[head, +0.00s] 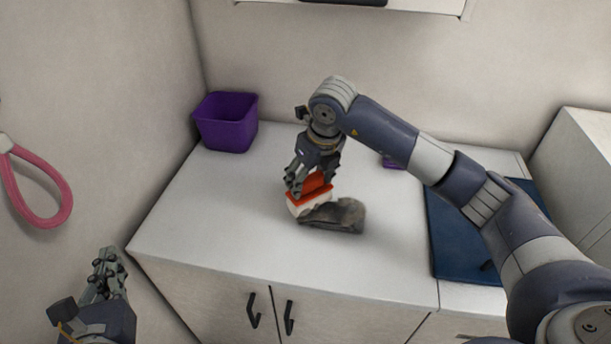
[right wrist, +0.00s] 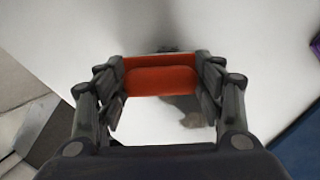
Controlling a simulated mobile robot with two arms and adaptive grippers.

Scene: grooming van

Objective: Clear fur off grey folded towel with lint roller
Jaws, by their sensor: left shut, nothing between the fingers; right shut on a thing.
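The grey folded towel (head: 343,217) lies on the white counter, dark with blotchy patches. My right gripper (head: 298,190) is shut on the orange-red handle of the lint roller (head: 315,187). The roller's white part is low at the towel's left end; I cannot tell whether it touches. In the right wrist view the lint roller (right wrist: 160,80) spans between the fingers, and the towel (right wrist: 190,112) shows partly behind it. My left gripper (head: 106,262) is shut and empty, left of the counter's front corner.
A purple bin (head: 226,122) stands at the counter's back left. A blue mat (head: 465,235) lies on the right. A small purple thing (head: 392,163) sits behind my right arm. A pink loop (head: 38,190) hangs on the left wall. The counter's left and front are clear.

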